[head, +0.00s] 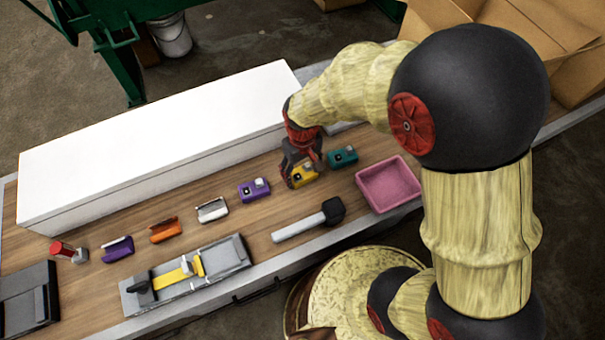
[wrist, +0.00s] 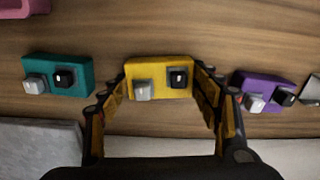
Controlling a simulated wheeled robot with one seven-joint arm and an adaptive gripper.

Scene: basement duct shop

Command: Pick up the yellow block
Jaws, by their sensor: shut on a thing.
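The yellow block (wrist: 160,66) lies on the wooden bench top, with a grey knob and a black square piece on it. In the head view the yellow block (head: 304,174) is partly hidden by my gripper (head: 297,173). In the wrist view my gripper (wrist: 163,90) has one finger at each short end of the yellow block and is shut on it. I cannot tell any gap between the block and the bench.
A teal block (head: 342,156) and a purple block (head: 253,190) stand close on either side. A pink tray (head: 389,184), a mallet (head: 310,220) and a long white box (head: 160,150) are nearby. A grey fixture with a yellow strip (head: 185,273) lies at the front.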

